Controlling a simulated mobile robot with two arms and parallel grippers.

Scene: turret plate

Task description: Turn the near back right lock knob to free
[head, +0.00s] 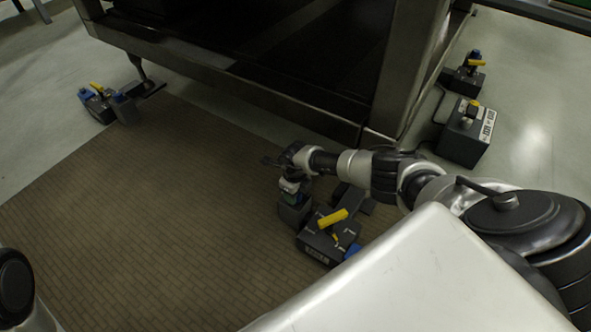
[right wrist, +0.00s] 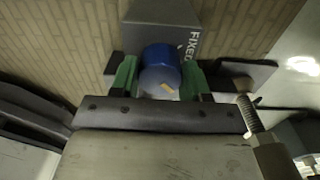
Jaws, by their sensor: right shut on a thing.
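The near lock unit stands on the brown tiled floor in the head view, with a dark grey box (head: 295,208) under my right gripper (head: 291,190). In the right wrist view, the round blue lock knob (right wrist: 160,62) sits between the green fingertips of my right gripper (right wrist: 160,78), which is shut on it. The knob is on a grey block (right wrist: 185,12) with the word FIXED beside it. In the head view my gripper mostly hides the knob. The knob's turn position is not clear. My left gripper is not in view.
Beside the box is a dark unit (head: 316,244) with a yellow lever (head: 332,218) and a blue part (head: 352,251). A heavy dark frame (head: 225,70) stands behind. Similar units stand at the far left (head: 101,108) and right (head: 465,137). The tiled floor at left is clear.

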